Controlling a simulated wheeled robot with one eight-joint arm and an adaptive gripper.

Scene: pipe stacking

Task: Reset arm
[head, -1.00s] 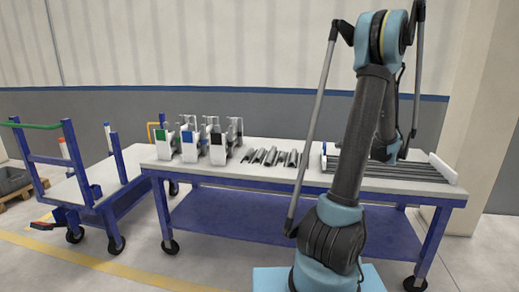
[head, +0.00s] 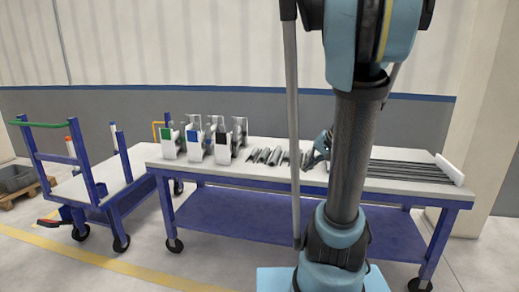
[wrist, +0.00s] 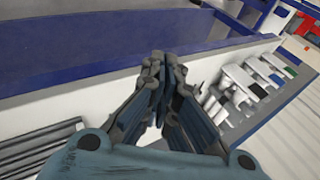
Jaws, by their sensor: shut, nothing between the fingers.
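My gripper (wrist: 162,75) is shut and empty in the wrist view, its fingertips together above the front edge of the table. In the head view my gripper (head: 318,152) shows only partly, behind my arm, over the table between the short pipes and the long pipes. My arm's upright link stands in front of the table's right half and hides part of it. The short pipes (head: 265,156) lie in a row on the table top. The long dark pipes (head: 410,171) lie side by side at the right; some also show in the wrist view (wrist: 38,152).
The white-topped table (head: 225,173) has blue legs and a lower shelf. White holders with green, blue and black marks (head: 222,143) stand on its left part. A blue cart (head: 92,187) stands at the left, close to the table. A grey crate (head: 15,178) sits far left.

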